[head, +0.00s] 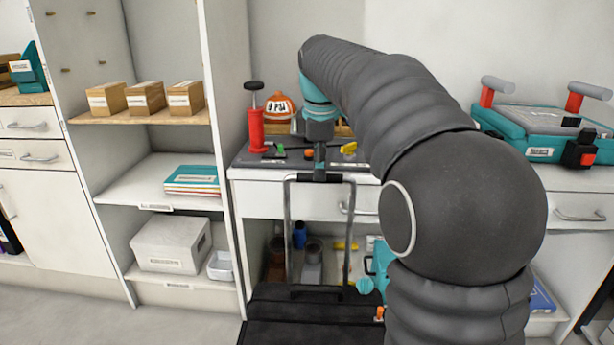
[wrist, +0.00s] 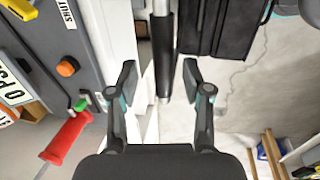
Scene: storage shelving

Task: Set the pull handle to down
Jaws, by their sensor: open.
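The pull handle (head: 288,225) is a grey U-shaped frame with a black grip bar across its top. It stands raised, upright, out of a black case (head: 290,320) on the floor. My gripper (head: 320,172) points down at the middle of the grip bar, and part of the handle's right side is near my arm. In the wrist view, the black grip bar (wrist: 163,45) runs down between the two fingers of my gripper (wrist: 160,70). The fingers are open, with gaps visible on both sides of the bar. The case (wrist: 220,28) shows at the top.
Behind the handle, a white counter carries a grey panel with a red plunger (head: 256,130), an orange button (wrist: 68,67) and a green switch (wrist: 82,104). White shelving with boxes (head: 146,97) stands at left. A teal case (head: 530,130) sits on the right counter.

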